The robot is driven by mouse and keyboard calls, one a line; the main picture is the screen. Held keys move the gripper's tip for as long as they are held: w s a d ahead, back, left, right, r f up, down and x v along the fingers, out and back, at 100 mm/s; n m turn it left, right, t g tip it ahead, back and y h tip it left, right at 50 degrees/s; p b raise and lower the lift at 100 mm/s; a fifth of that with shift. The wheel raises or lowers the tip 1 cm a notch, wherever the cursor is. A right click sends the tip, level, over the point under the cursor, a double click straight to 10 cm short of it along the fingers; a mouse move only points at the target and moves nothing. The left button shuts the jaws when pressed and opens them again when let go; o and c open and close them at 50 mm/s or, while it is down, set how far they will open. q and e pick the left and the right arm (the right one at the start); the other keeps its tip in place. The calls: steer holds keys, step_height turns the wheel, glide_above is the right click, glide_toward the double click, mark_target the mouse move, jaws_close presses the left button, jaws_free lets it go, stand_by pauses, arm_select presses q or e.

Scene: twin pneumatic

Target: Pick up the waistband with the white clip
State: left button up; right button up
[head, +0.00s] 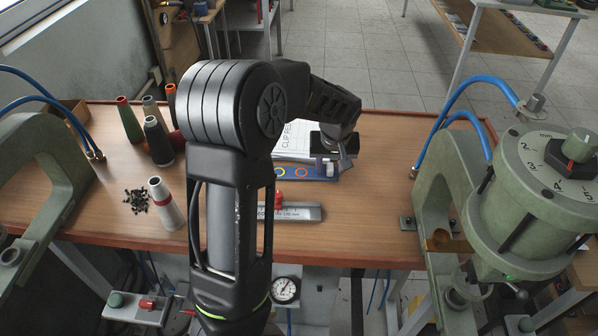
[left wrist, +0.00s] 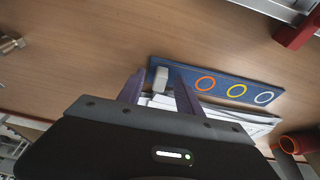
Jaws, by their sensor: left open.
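A blue strip (head: 306,177) with coloured rings lies on the wooden table, and it also shows in the left wrist view (left wrist: 222,87). A small white block (left wrist: 160,79), which looks like the white clip, is at the strip's ringless end. My left gripper (head: 329,162) is over that end, pointing down. Its two fingers are apart, and in the left wrist view (left wrist: 158,82) the white block appears between their tips. I cannot tell whether they touch it. No cloth waistband can be made out. My right gripper is not in view.
A printed sheet (head: 292,142) lies behind the strip. A metal ruler-like bar (head: 300,212) with a red knob is in front. Thread cones (head: 157,140) and a dark pile (head: 136,200) are left. Green presses (head: 520,190) flank the table. The table right of the strip is clear.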

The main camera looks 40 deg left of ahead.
arm_select(q)
steer(key=shift+c, duration=0.3)
jaws_close()
stand_by(0.3)
